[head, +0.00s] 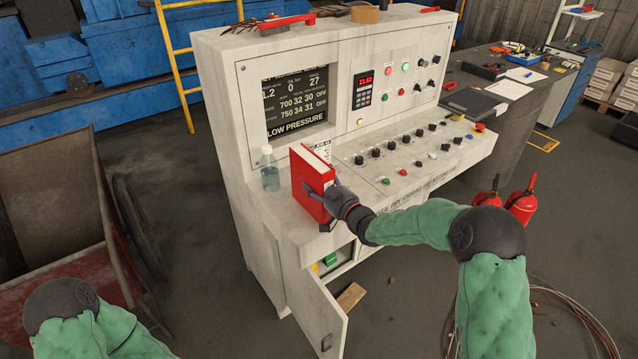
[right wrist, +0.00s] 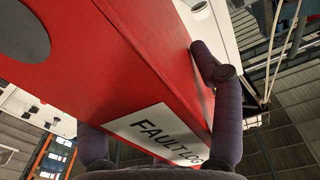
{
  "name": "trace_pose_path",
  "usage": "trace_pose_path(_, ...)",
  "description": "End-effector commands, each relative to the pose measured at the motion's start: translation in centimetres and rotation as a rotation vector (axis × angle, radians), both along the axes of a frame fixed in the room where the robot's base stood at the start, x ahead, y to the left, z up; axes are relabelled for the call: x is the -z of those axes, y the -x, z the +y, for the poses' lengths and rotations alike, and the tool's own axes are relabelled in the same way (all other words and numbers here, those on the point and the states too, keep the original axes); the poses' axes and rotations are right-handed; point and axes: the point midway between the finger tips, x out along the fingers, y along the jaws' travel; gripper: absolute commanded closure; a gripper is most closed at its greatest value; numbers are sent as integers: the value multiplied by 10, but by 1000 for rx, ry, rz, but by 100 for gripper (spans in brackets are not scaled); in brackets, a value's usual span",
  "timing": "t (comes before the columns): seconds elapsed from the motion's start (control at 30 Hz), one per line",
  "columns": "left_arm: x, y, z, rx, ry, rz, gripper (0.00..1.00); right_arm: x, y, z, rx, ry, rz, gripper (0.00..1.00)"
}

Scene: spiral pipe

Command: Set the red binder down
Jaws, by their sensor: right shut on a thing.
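The red binder (head: 311,180) is upright at the left end of the console's ledge (head: 372,180). Its lower edge appears to be at the ledge's surface, but I cannot tell whether it touches. My right gripper (head: 327,194) is shut on the binder from the front right. In the right wrist view the binder (right wrist: 130,62) fills much of the picture between the fingers, with a white "FAULT LOG" label on its spine. My left gripper is out of view; only part of my left arm shows at the lower left.
A clear bottle (head: 269,172) stands just left of the binder. A paper sheet (head: 322,150) is behind it. Knobs and buttons (head: 405,150) cover the ledge to the right. An open cabinet door (head: 318,312) juts out below. A rusty cart (head: 60,235) stands at left.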

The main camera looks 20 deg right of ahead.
Motion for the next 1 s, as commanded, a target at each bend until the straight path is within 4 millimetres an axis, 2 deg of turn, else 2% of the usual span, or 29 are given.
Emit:
trace_pose_path(0.03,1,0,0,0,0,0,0,2,0,0,0,0,1,29)
trace_pose_path(0.1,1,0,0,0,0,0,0,1,0,0,0,0,1,9)
trace_pose_path(0.13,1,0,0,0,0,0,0,1,0,0,0,0,1,4)
trace_pose_path(0.6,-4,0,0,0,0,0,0,-4,0,0,0,0,0,4)
trace_pose_path(0.77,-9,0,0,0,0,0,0,-4,23,-10,2,0,2,4)
trace_pose_path(1.0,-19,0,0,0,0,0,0,-4,69,-27,3,0,1,4)
